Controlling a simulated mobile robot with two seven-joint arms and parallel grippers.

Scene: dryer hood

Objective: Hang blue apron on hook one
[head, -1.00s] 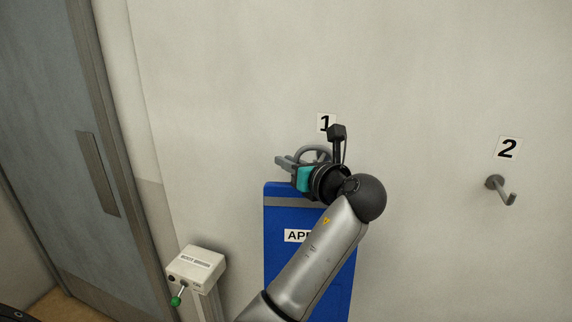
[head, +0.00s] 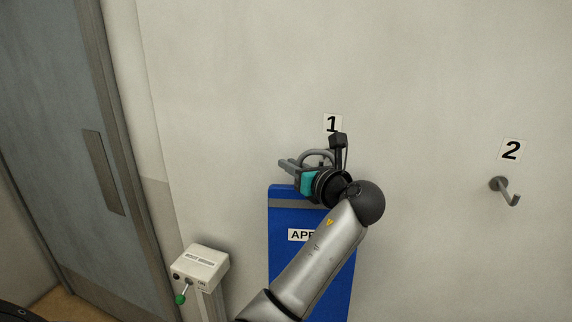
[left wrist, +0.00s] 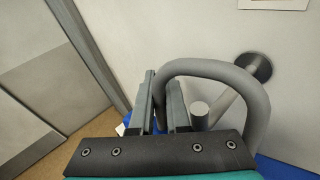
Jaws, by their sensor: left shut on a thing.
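The blue apron (head: 285,262) hangs in front of the wall below the number 1 sign (head: 332,123), partly covered by my left arm. Its thick grey loop (left wrist: 210,68) stands up at the top and also shows in the head view (head: 317,153). My left gripper (left wrist: 162,100) is shut on the left leg of this loop. Hook one (left wrist: 228,100) has a round dark wall base behind the loop. Its peg and tip show within the loop opening in the left wrist view; I cannot tell whether the tip passes through. My gripper hides this hook in the head view. My right gripper is out of view.
Hook two (head: 505,191) is bare at the right, below its number 2 sign (head: 511,150). A white control box (head: 200,264) with a green-tipped lever stands at lower left. A grey door (head: 60,150) fills the left side. The wall between the hooks is clear.

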